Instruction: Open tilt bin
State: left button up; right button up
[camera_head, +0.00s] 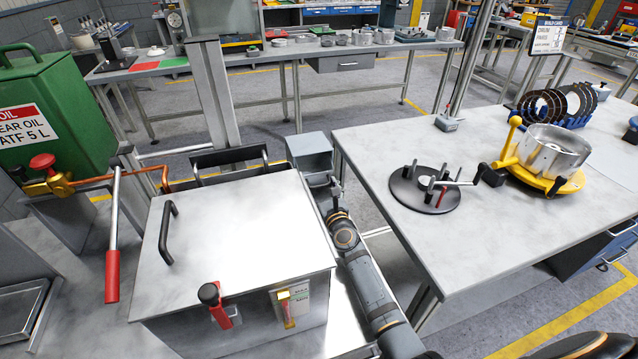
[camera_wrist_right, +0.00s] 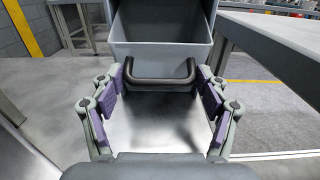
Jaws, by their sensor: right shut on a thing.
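The tilt bin (camera_head: 310,152) is a small grey box beside the right side of the large steel cabinet in the head view. In the right wrist view its grey front (camera_wrist_right: 160,50) stands ahead, with a dark hollow showing above the front's upper edge. A black bar handle (camera_wrist_right: 160,84) is fixed low on that front. My right gripper (camera_wrist_right: 160,92) has its purple-padded fingers at the two ends of the handle and is shut on it. In the head view the right gripper (camera_head: 324,184) is small and partly hidden by its own wrist. My left gripper is not in view.
The steel cabinet (camera_head: 240,235) with a black handle stands close to the left of my right arm. A grey worktable (camera_head: 480,235) stands to the right, holding a black round fixture (camera_head: 415,200) and a yellow stand (camera_head: 550,178). Floor shows between them.

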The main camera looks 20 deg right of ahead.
jog(key=shift+s+f+b, duration=0.2)
jog(key=shift+s+f, duration=0.1)
jog(key=shift+f, duration=0.25)
jog(key=shift+s+f+b, duration=0.2)
jog(key=shift+s+f, duration=0.05)
jog(key=shift+f, duration=0.3)
jog(key=o, duration=1.6)
jog(key=shift+w, duration=0.2)
jog(key=shift+o, duration=0.2)
jog(key=shift+r, duration=0.15)
